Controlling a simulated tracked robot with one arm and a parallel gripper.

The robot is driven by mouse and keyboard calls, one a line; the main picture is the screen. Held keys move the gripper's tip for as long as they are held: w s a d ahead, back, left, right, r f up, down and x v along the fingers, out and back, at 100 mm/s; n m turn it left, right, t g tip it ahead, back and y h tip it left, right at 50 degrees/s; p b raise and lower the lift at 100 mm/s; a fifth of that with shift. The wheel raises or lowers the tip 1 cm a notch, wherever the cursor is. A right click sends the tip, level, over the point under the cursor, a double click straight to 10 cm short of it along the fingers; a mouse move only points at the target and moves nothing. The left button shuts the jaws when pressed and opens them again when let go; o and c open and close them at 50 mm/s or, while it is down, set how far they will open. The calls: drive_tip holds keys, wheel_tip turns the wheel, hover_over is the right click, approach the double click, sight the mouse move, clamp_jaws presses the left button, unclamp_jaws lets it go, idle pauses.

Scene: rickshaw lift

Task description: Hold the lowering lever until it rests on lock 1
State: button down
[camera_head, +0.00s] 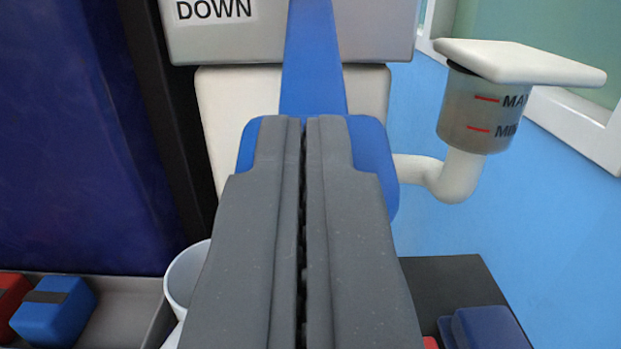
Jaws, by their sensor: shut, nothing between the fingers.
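A blue lever (313,62) runs down from the top middle of the view and widens into a broad blue end (375,150). A grey plate (375,30) behind it carries a label reading DOWN (214,9). My gripper (305,122) is shut with nothing between its fingers. Its fingertips overlap the blue end of the lever in the picture. I cannot tell whether they touch it. The gripper hides much of the lever's lower part. No lock is clearly visible.
A reservoir (475,112) marked with MIN and MAX lines, under a white lid (520,62), stands right on a white pipe (450,178). A dark blue panel (70,140) fills the left. A tray (120,310) with a blue block (55,310) and a white cup (183,275) are lower left.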

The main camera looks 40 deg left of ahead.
idle(0.4)
drive_tip(key=s+d+r+p, duration=0.2)
drive_tip(key=s+d+p, duration=0.1)
drive_tip(key=s+d, duration=0.4)
drive_tip(key=shift+s+d+r, duration=0.2)
drive_tip(key=shift+s+r, duration=0.2)
drive_tip(key=shift+s, duration=0.35)
idle(0.4)
